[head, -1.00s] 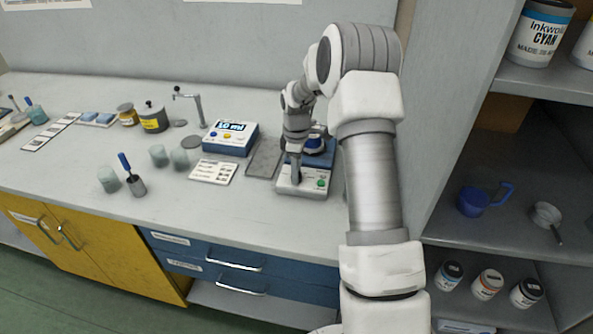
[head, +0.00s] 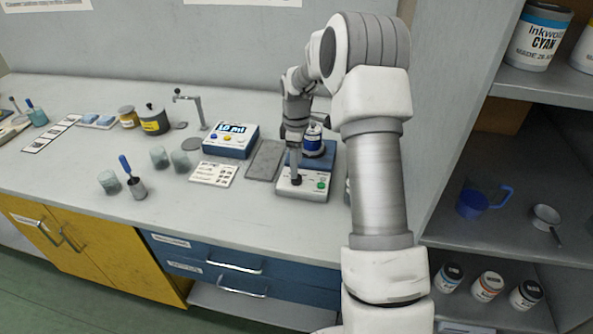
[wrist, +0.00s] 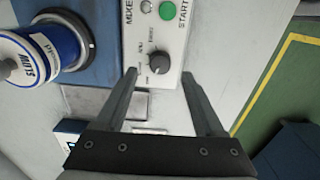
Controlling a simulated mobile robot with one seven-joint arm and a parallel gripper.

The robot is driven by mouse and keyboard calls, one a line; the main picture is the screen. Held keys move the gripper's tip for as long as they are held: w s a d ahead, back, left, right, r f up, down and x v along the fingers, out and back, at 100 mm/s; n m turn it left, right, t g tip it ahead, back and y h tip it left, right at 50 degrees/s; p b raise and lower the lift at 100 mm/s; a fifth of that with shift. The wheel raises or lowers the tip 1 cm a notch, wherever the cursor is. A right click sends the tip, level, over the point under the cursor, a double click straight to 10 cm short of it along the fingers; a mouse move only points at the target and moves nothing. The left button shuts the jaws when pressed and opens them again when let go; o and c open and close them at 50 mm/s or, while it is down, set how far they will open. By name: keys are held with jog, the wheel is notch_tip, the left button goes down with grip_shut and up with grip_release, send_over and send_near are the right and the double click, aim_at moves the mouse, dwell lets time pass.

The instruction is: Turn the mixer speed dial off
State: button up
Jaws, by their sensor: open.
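The mixer (head: 314,172) stands at the right end of the counter, with a blue deck behind a white front panel. In the wrist view its panel (wrist: 176,40) shows a dark grey speed dial (wrist: 159,62) with a scale around it and a green START button (wrist: 167,11). My gripper (wrist: 158,74) is open, its two fingers on either side of the dial with gaps between. Contact with the dial does not show. In the head view my gripper (head: 296,178) is over the left of the panel and hides the dial. The dial's exact setting is too small to read.
A blue-and-white labelled container (wrist: 45,50) stands on the mixer deck. A blue scale-like device (head: 230,140) and a grey mat (head: 265,160) are left of it. Shelves (head: 515,245) are at the right. The counter's front (head: 225,220) is clear.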

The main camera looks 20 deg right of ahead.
notch_tip(320, 180, up, 13)
jog(key=p, duration=0.1)
jog(key=shift+r, duration=0.15)
dwell(0.3)
